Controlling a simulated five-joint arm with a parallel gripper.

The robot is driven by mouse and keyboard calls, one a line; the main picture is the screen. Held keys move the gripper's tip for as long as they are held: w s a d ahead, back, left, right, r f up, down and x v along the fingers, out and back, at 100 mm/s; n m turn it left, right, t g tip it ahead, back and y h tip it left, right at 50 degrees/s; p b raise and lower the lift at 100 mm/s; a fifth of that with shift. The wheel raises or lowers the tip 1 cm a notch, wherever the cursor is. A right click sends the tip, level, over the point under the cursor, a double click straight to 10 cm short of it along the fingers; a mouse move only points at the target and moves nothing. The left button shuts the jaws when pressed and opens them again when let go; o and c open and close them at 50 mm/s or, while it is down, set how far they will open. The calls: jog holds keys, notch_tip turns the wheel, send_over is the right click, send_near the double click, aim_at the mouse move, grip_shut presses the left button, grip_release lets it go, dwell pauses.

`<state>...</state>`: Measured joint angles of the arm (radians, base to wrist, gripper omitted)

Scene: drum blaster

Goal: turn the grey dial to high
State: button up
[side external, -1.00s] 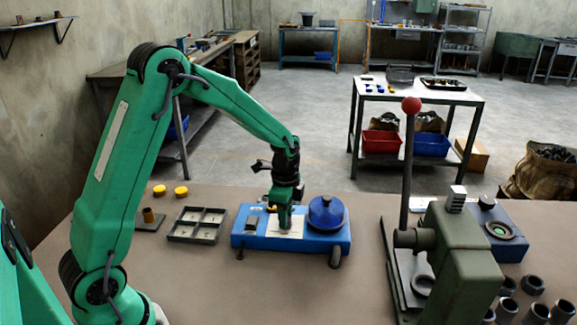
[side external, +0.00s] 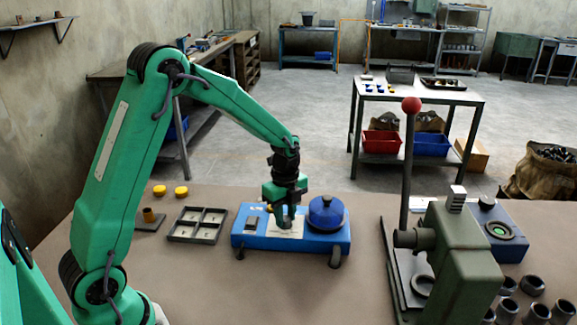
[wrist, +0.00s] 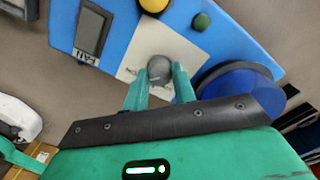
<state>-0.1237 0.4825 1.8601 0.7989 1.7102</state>
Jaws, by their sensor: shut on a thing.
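The grey dial (wrist: 159,68) sits on a pale plate (wrist: 135,72) on top of the blue machine (side external: 310,241). My gripper (wrist: 159,84) points down over the plate and is shut on the dial, with one green finger on each side of it. In the side external view my gripper (side external: 285,222) hides most of the dial. Marks on the plate beside the dial are too small and blurred to read.
On the machine, a round blue lid (side external: 326,212) stands right of my gripper and a dark framed switch (wrist: 92,32) lies on the other side. A yellow button (wrist: 153,4) and a green one (wrist: 201,21) are close by. A lever press (side external: 450,250) stands further right.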

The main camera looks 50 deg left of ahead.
aim_at(285, 218)
jog(key=o, duration=1)
jog(key=shift+r, duration=0.15)
jog(key=shift+r, duration=3.8)
jog(key=shift+r, duration=0.1)
